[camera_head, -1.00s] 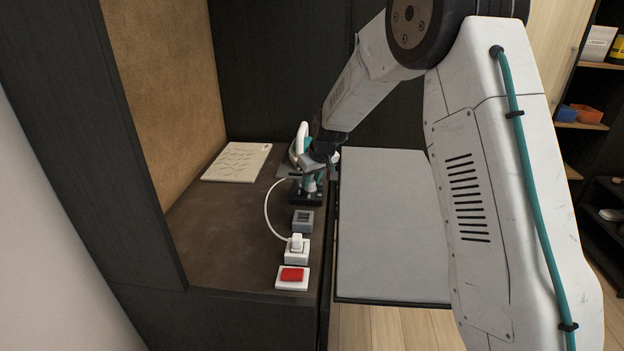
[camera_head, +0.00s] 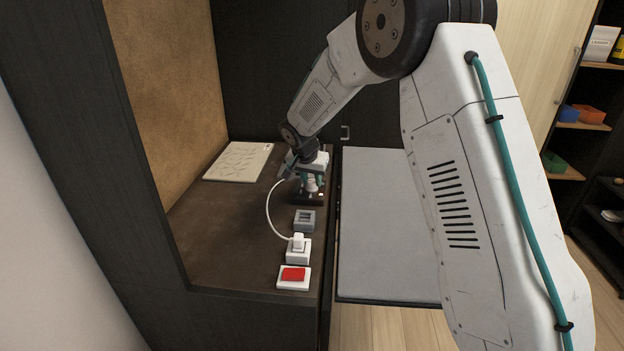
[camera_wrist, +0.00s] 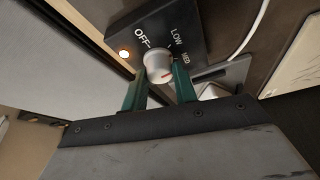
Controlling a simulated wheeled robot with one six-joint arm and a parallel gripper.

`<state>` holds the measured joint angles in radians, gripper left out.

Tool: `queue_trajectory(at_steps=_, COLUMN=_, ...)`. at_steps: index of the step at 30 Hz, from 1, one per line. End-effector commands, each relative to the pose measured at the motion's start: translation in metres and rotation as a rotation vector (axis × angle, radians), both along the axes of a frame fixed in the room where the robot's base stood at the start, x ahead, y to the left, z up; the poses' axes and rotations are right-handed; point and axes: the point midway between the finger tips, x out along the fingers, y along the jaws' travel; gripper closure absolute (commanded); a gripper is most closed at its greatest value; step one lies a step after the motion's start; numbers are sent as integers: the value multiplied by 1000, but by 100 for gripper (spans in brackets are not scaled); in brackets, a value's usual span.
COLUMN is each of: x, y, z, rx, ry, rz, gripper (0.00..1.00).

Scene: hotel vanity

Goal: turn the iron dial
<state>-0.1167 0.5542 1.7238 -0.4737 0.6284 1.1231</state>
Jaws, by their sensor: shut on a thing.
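The iron dial (camera_wrist: 156,62) is a round silver knob on a black control box (camera_wrist: 180,22) marked OFF, LOW and MED. A red mark shows on the knob's lower right; I cannot tell exactly which setting it points to. In the head view my gripper (camera_head: 311,184) is over the black box on the counter, and the iron is mostly hidden behind my arm.
On the counter (camera_head: 235,245), a white plug sits in a socket (camera_head: 298,250), between a grey block (camera_head: 304,221) and a red switch (camera_head: 293,275). A white cord (camera_head: 268,208) curves left. A pale patterned board (camera_head: 238,161) lies behind. A grey padded board (camera_head: 385,225) stands right.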

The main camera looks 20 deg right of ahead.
Motion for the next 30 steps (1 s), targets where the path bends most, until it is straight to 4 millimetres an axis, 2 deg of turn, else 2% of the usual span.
queue_trajectory(at_steps=15, x=2, y=2, z=-1, rx=1, ry=0, rz=-456, gripper=95)
queue_trajectory(at_steps=24, x=3, y=3, z=-1, rx=2, ry=0, rz=-615, gripper=95)
queue_trajectory(at_steps=30, x=3, y=3, z=-1, rx=2, ry=1, rz=-661, gripper=95)
